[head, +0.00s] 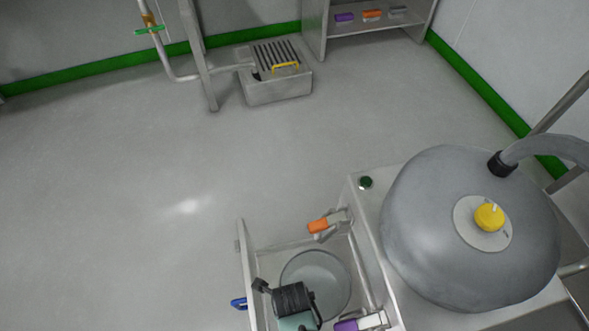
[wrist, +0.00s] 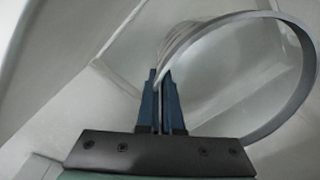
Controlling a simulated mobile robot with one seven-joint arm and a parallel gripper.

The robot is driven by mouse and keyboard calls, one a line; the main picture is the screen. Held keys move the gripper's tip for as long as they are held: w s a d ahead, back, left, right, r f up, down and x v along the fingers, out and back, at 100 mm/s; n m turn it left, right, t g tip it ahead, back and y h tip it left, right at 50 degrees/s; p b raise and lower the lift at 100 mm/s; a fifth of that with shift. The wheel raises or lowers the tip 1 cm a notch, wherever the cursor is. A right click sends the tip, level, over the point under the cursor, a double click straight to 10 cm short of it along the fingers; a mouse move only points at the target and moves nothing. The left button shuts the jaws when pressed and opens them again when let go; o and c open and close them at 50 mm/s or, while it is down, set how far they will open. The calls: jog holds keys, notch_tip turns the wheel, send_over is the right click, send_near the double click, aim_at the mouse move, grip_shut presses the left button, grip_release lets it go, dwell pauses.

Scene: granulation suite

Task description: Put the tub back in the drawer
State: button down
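The tub (head: 332,272) is a round, grey, see-through vessel. In the head view it lies within the outline of the open drawer (head: 244,262); I cannot tell whether it rests on the drawer floor or hangs above it. My gripper (wrist: 160,78) is at the tub's lower left edge in the head view, where the hand covers part of the tub and hides the fingers. In the wrist view its blue fingers are close together on the tub's rim, and the curved rim (wrist: 303,50) sweeps away to the right.
A blue handle (head: 239,303) is on the drawer's outer left face. An orange-ended piece (head: 320,225) and a purple-ended piece (head: 347,325) sit by the drawer's right side. A large grey domed vessel (head: 430,230) stands right of it. Floor to the left is clear.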

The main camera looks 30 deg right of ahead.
jog(key=shift+f+b, duration=1.05)
jog(key=shift+f, duration=0.95)
jog(key=shift+f, duration=0.15)
jog(key=c, duration=1.1)
grip_release()
jog(key=r+p, duration=0.2)
jog(key=r, duration=0.2)
jog(key=r+p, duration=0.2)
jog(key=r, duration=0.2)
jog(key=r+p, duration=0.2)
jog(key=r, duration=0.2)
jog(key=shift+s+a+r+p, duration=0.15)
jog(key=shift+a+r+p, duration=0.05)
jog(key=shift+a+p, duration=0.15)
